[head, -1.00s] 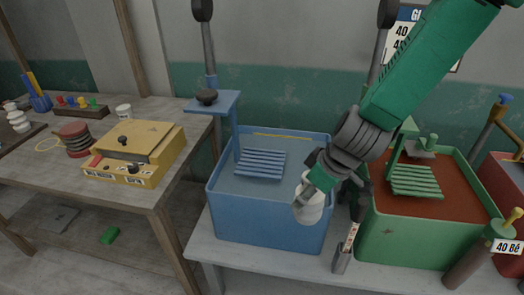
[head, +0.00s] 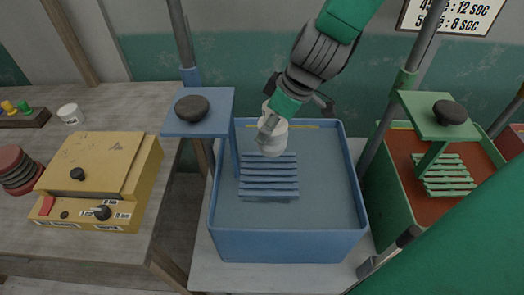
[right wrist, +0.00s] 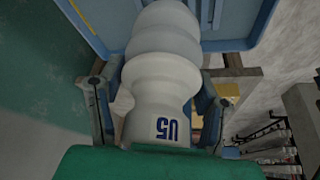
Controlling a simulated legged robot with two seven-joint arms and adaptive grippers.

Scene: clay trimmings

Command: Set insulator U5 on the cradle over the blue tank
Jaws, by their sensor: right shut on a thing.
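The white ribbed insulator U5 (head: 273,139) is in my right gripper (head: 275,112), above the far part of the blue slatted cradle (head: 268,178). In the right wrist view, insulator U5 (right wrist: 165,85) shows its blue "U5" mark, and the fingers of my right gripper (right wrist: 155,110) stand on both sides of it. Whether it touches the slats cannot be told. The cradle hangs from a blue bracket over the blue tank (head: 290,245). My left gripper is not in view.
A blue plate with a dark knob (head: 192,108) stands at the tank's left. A green tank (head: 390,190) with its own green cradle (head: 443,175) is at the right. A yellow box (head: 100,170) sits on the wooden table (head: 180,165) at the left.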

